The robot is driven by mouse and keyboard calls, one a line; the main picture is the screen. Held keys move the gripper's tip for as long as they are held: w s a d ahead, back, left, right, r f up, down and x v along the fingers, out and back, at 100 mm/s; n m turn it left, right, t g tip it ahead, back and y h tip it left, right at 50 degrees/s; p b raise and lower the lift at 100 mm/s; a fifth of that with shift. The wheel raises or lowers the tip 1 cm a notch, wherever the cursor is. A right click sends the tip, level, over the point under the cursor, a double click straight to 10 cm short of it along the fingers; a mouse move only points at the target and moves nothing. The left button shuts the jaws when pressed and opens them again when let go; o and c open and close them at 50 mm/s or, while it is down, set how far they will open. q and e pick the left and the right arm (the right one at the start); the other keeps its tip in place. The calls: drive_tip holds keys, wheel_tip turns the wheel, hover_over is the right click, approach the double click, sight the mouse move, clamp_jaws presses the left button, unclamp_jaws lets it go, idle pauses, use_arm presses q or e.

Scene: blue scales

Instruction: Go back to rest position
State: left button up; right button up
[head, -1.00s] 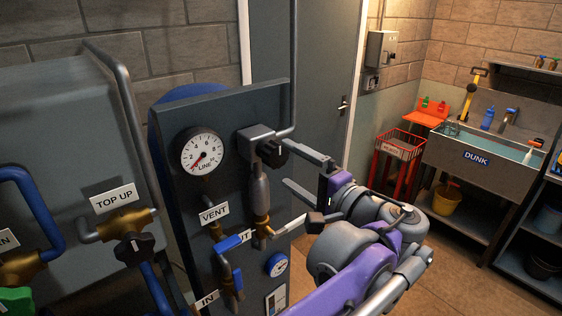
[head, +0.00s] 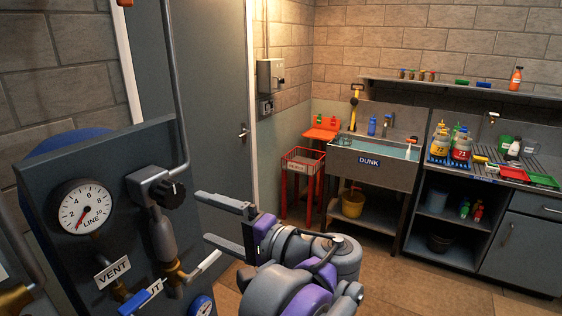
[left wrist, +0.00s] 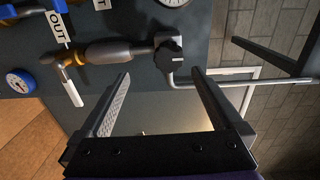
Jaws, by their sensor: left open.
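My left gripper (head: 203,217) is open and empty, just right of the dark panel (head: 120,165) in the head view. Its upper fingertip is close to the black knob (head: 169,193) with a small visible gap. In the left wrist view the two fingers of the left gripper (left wrist: 161,75) are wide apart with nothing between them. The black knob (left wrist: 168,56) lies beyond them on the panel, with a pipe running from its valve. My right gripper is not in view.
A round gauge (head: 84,207), a VENT label (head: 113,271) and a white-handled lever (head: 205,264) are on the panel. A grey door (head: 210,110) stands behind. The DUNK sink (head: 370,162), red basket stand (head: 302,162) and bench (head: 525,233) are farther right. Floor (head: 430,290) is clear in front.

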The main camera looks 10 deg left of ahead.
use_arm(q)
drive_tip(key=s+a+f+g+h, duration=0.1)
drive_tip(key=s+a+f+h, duration=0.25)
drive_tip(key=f, duration=0.65)
drive_tip(key=s+a+f+g+h, duration=0.2)
drive_tip(key=s+a+f+h, duration=0.15)
drive_tip(key=f, duration=0.65)
drive_tip(key=s+d+f+n+h, duration=0.1)
drive_tip(key=s+d+f+h, duration=0.1)
drive_tip(key=f, duration=0.3)
drive_tip(key=s+d+f+n+t+h, duration=0.1)
drive_tip(key=s+d+f+n+h, duration=0.1)
drive_tip(key=s+f+h, duration=0.1)
drive_tip(key=s+d+f+n+t+h, duration=0.1)
drive_tip(key=s+d+f+h, duration=0.1)
drive_tip(key=f+h, duration=0.2)
wheel_tip(320, 180, down, 3)
drive_tip(key=shift+s+d+f, duration=0.2)
drive_tip(key=shift+s+d, duration=0.15)
drive_tip(key=shift+c, duration=0.3)
